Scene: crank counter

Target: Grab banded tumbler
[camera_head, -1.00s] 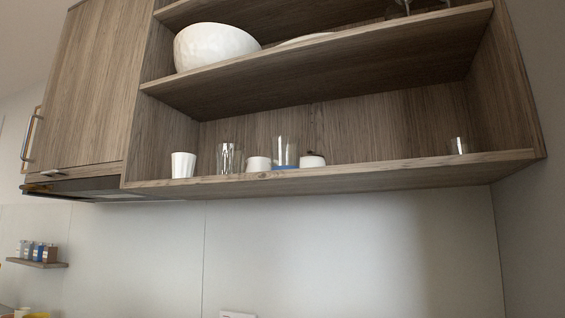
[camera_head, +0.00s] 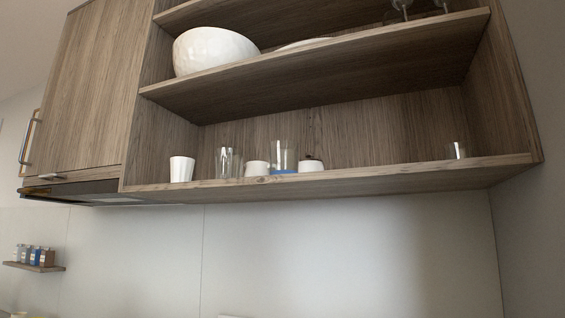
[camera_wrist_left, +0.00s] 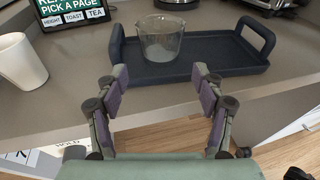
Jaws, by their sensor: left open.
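A clear tumbler with a blue band at its base (camera_head: 284,157) stands upright on the lower open shelf (camera_head: 340,175) of the wall cabinet, in the head view. It stands between a small white cup (camera_head: 257,168) and a white pot with a dark top (camera_head: 311,166). A plain clear glass (camera_head: 229,162) and a taller white cup (camera_head: 182,169) stand to its left. My left gripper (camera_wrist_left: 159,76) is open and empty in the left wrist view, above a counter edge, in front of a dark tray. My right gripper is in neither view.
The dark tray (camera_wrist_left: 225,50) holds a clear measuring cup (camera_wrist_left: 160,38). A white cup (camera_wrist_left: 19,62) and a sign (camera_wrist_left: 72,12) are at the left. On the cabinet shelf, a small glass (camera_head: 456,150) stands far right, with bare shelf between it and the pot.

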